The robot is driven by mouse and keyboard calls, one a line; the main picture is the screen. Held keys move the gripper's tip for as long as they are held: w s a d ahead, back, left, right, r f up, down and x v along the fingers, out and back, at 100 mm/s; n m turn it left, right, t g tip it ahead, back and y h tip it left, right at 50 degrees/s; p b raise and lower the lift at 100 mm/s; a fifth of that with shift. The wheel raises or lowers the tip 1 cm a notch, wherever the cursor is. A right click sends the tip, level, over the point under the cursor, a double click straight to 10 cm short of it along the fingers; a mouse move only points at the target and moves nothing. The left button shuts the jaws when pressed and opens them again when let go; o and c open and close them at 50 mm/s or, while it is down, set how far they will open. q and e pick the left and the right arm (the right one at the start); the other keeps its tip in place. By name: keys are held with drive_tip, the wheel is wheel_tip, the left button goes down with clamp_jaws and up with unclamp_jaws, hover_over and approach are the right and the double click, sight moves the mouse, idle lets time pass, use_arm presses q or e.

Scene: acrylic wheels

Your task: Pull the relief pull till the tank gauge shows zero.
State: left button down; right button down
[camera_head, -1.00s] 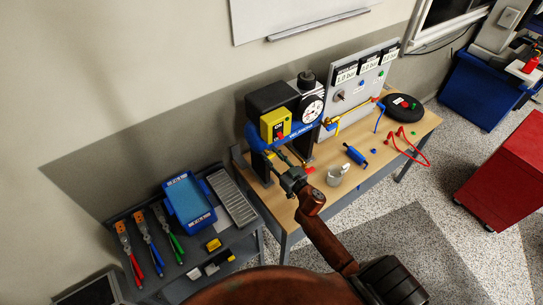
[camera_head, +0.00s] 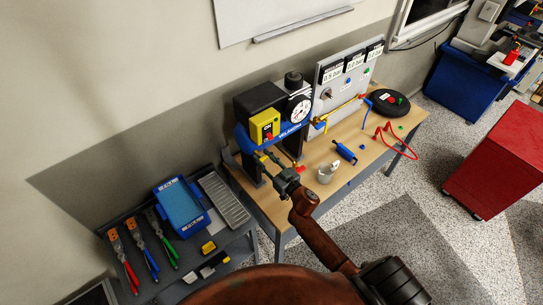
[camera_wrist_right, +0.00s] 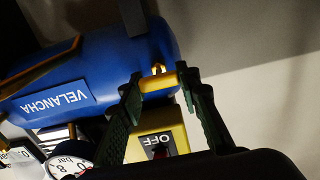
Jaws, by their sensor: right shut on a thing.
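The blue tank (camera_wrist_right: 100,75) is marked VELANCHA. It also shows in the head view (camera_head: 292,136) at the back of the bench. The relief pull (camera_wrist_right: 160,79), a small brass-yellow piece, sticks out from the tank's end. My right gripper (camera_wrist_right: 163,82) is shut on it, one dark finger on each side. In the head view my right gripper (camera_head: 268,161) is in front of the tank, below the yellow switch box (camera_head: 264,125). The round white tank gauge (camera_head: 299,109) is beside the black housing; its needle is too small to read. In the wrist view the gauge (camera_wrist_right: 70,166) is partly cut off.
A grey panel (camera_head: 340,92) with several displays stands behind the bench (camera_head: 365,140); its left display seems to read 0.5 bar. A metal cup (camera_head: 326,172), blue tool (camera_head: 345,152), red hose (camera_head: 396,141) and black disc (camera_head: 390,101) are right of my gripper. A tool cart (camera_head: 140,225) is left.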

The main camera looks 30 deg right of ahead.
drive_tip(key=shift+d+f, duration=0.1)
drive_tip(key=shift+f, duration=0.05)
drive_tip(key=shift+s, duration=0.1)
drive_tip(key=c, duration=1.8)
unclamp_jaws()
drive_tip(key=shift+c, duration=0.2)
drive_tip(key=o, duration=0.3)
drive_tip(key=shift+s, duration=0.2)
drive_tip(key=shift+o, duration=0.7)
drive_tip(key=shift+w, duration=0.15)
drive_tip(key=shift+s, duration=0.25)
use_arm(q)
drive_tip(key=shift+s, duration=0.4)
use_arm(e)
drive_tip(key=s+d, duration=0.1)
drive_tip(key=s, duration=1)
drive_tip(key=shift+s+d, duration=0.15)
drive_tip(key=shift+d, duration=0.25)
